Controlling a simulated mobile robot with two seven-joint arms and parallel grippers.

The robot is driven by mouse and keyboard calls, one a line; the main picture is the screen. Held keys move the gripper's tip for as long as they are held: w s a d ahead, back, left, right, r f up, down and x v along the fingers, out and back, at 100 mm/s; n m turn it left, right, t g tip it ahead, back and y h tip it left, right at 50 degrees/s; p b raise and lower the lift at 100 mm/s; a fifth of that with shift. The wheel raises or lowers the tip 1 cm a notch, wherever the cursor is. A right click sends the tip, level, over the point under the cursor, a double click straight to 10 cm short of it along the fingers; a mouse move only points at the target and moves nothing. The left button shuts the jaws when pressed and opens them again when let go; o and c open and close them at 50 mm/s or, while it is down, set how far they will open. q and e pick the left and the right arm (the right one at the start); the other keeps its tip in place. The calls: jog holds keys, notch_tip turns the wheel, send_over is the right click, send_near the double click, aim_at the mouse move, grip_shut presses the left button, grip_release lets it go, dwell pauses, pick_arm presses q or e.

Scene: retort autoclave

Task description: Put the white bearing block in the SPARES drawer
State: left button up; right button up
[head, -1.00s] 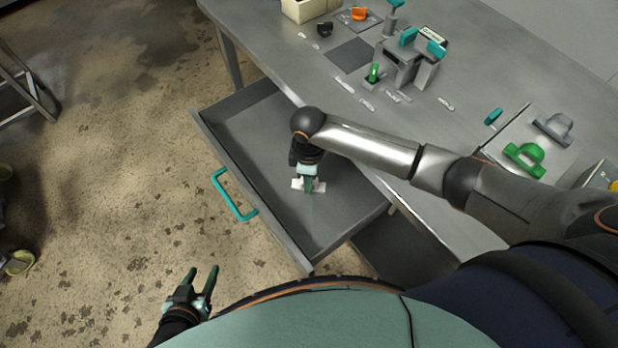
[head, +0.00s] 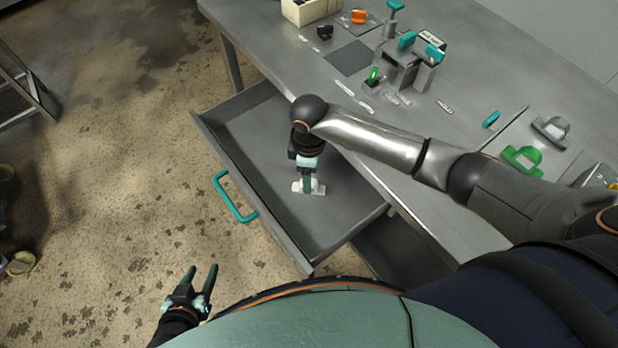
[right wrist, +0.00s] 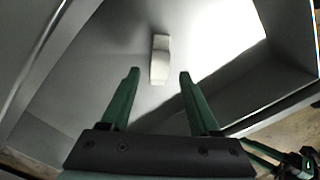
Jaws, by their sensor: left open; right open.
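The white bearing block (head: 319,188) lies on the floor of the open drawer (head: 255,135), partly hidden by my right gripper in the head view. My right gripper (head: 307,184) points down over it. In the right wrist view, the block (right wrist: 160,60) lies past the tips of the open, empty right fingers (right wrist: 158,75), apart from them. My left gripper (head: 204,272) is open and empty over the floor at the bottom left of the head view. I cannot read a SPARES label on the drawer.
The drawer has a teal handle (head: 235,197) and is otherwise empty where I see it. The grey bench (head: 480,150) holds a fixture with teal knobs (head: 402,65), a green part (head: 522,160), a grey part (head: 551,131) and an orange part (head: 358,16). Open floor lies to the left.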

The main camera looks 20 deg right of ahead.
pick_arm(q)
jog(key=shift+s+a+r+p, duration=0.1)
jog(key=shift+a+r+p, duration=0.05)
jog(key=shift+r+p, duration=0.35)
pick_arm(e)
notch_tip(320, 180, up, 8)
pick_arm(q)
jog(key=shift+s, duration=0.1)
jog(key=shift+c, duration=0.2)
dwell(0.7)
